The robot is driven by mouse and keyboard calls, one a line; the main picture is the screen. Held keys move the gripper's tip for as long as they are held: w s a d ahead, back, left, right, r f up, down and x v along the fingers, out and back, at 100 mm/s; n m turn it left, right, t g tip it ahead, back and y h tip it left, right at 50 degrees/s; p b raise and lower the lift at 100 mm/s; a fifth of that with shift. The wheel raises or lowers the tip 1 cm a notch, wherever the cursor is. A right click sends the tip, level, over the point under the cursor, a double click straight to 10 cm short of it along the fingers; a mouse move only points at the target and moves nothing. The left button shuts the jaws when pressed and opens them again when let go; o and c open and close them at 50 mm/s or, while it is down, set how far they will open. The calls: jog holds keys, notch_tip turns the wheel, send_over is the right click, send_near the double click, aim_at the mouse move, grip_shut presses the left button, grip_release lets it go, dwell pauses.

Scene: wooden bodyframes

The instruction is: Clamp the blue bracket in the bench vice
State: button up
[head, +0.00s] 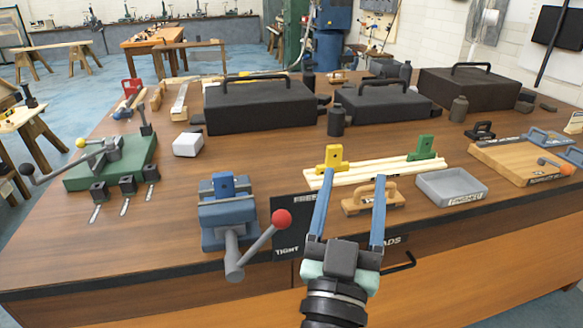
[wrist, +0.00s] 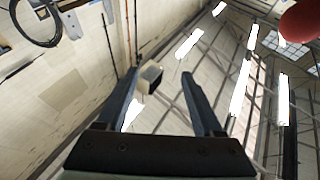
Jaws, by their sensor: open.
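The blue bracket (head: 222,185) stands upright in the bench vice (head: 228,212), between its blue jaws. Whether the jaws press on it cannot be told. The vice's grey lever (head: 258,245) slants up to the right to a red knob (head: 281,217), between the FREE (head: 305,198) and TIGHT (head: 287,250) labels. My gripper (head: 353,178) is open and empty, right of the red knob, with its fingers pointing away over the bench. In the wrist view, my gripper (wrist: 165,85) has nothing between its fingers, and the red knob (wrist: 301,22) shows at the upper right.
A pale rack (head: 380,171) holds a yellow bracket (head: 333,157) and a green bracket (head: 422,147). A wooden-handled tool (head: 369,197) and a grey tray (head: 450,185) lie near my fingers. A green clamp fixture (head: 110,162) is at left. Black cases (head: 258,107) stand behind.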

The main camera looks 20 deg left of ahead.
aim_at(282, 227)
jog(key=s+a+f+n+g+y+p, duration=0.55)
jog(key=s+f+p, duration=0.4)
jog(key=p, duration=1.25)
jog(key=shift+g+h, duration=0.25)
jog(key=shift+g, duration=0.1)
jog(key=x, duration=0.3)
jog(key=p+x, duration=0.1)
jog(key=x, duration=0.3)
jog(key=r+x, duration=0.1)
jog(key=x, duration=0.3)
jog(key=shift+a, duration=0.2)
grip_shut()
jog(key=shift+d, duration=0.1)
